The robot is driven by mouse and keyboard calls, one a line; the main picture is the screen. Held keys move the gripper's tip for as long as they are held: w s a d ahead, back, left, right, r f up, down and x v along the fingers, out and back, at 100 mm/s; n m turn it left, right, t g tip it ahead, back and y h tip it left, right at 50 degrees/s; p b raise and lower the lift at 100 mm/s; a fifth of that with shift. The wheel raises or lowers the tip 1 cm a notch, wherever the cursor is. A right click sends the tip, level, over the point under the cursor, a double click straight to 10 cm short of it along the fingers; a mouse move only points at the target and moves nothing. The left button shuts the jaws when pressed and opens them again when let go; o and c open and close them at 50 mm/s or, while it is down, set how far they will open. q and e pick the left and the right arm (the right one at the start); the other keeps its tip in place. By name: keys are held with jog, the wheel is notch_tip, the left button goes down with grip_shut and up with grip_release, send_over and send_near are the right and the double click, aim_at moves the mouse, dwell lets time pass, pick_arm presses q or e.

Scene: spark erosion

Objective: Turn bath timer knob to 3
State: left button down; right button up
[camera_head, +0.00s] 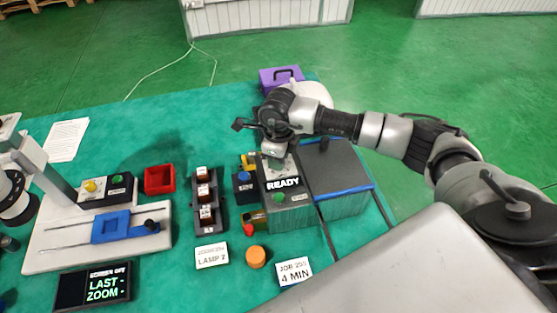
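The grey box with a lit READY display (284,183) stands right of the table's middle, with a green button (278,197) on its front. I cannot make out a timer knob or its scale; it may be hidden under my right gripper. My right gripper (274,153) reaches in from the right and points down over the top rear of this box, at or just above its pale top plate. Its fingers are too small and covered to tell open from shut, or whether they touch anything. My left gripper is not in view.
A dark lidded bath (337,165) adjoins the READY box on the right. A card reading JOB and 4 MIN (294,272) and an orange cylinder (256,257) lie in front. A dark rack (207,205) and red tray (160,180) stand left. A purple case (281,76) is behind.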

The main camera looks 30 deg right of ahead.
jog(key=m+b, duration=0.1)
jog(key=m, duration=0.3)
jog(key=shift+w+m, duration=0.1)
jog(key=shift+m, duration=0.2)
jog(key=m+b, duration=0.1)
jog(key=m, duration=0.3)
jog(key=shift+r+m+b, duration=0.1)
jog(key=shift+m+b, duration=0.2)
jog(key=shift+m, duration=0.1)
jog(key=shift+d, duration=0.1)
jog(key=o, duration=0.9)
jog(key=shift+r, duration=0.1)
notch_tip(320, 180, up, 11)
jog(key=shift+f+b, duration=0.2)
jog(key=shift+b, duration=0.8)
